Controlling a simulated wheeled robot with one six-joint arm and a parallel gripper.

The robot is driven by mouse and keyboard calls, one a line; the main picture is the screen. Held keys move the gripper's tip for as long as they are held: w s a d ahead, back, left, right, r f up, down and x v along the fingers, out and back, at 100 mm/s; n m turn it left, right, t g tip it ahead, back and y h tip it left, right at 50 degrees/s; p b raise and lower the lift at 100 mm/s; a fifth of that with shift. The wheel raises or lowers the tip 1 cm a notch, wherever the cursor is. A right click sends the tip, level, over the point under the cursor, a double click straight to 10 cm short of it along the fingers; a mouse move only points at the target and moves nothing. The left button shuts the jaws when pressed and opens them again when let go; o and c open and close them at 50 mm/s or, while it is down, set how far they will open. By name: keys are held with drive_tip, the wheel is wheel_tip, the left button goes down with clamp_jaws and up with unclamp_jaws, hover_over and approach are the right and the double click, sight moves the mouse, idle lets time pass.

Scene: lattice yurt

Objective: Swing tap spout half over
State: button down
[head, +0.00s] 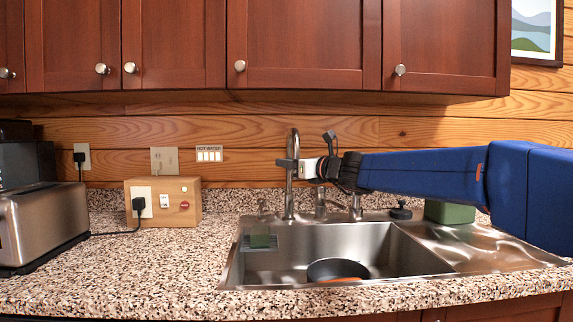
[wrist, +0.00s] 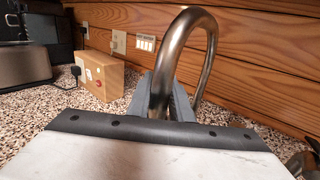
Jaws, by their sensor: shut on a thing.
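The tap spout (head: 294,146) is a tall metal gooseneck rising behind the sink (head: 397,246). In the wrist view the spout (wrist: 185,32) arches up and over, with one side of the arch coming down between my fingers. My gripper (head: 287,163) reaches in from the right and is shut on the spout, partway up it. In the wrist view the grey fingers of my gripper (wrist: 161,100) stand on both sides of the metal tube. The spout's lower end is hidden behind my gripper's body in the wrist view.
A dark pan (head: 337,268) lies in the basin. A green block (head: 450,212) stands right of the tap. A wooden box (head: 163,201) and a toaster (head: 42,222) stand on the counter at left. Cabinets (head: 303,45) hang above the tap.

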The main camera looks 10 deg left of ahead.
drive_tip(key=w+d+n+g+y, duration=0.1)
drive_tip(key=w+d+n+g, duration=0.1)
drive_tip(key=d, duration=0.4)
drive_tip(key=shift+w+d+g+y, duration=0.3)
drive_tip(key=shift+w, duration=0.15)
drive_tip(key=c, duration=1.6)
unclamp_jaws()
drive_tip(key=shift+d, duration=0.1)
drive_tip(key=shift+s, duration=0.1)
drive_tip(key=v, duration=1.7)
drive_tip(key=shift+d+f, duration=0.15)
drive_tip(key=shift+d, duration=0.05)
drive_tip(key=shift+d, duration=0.1)
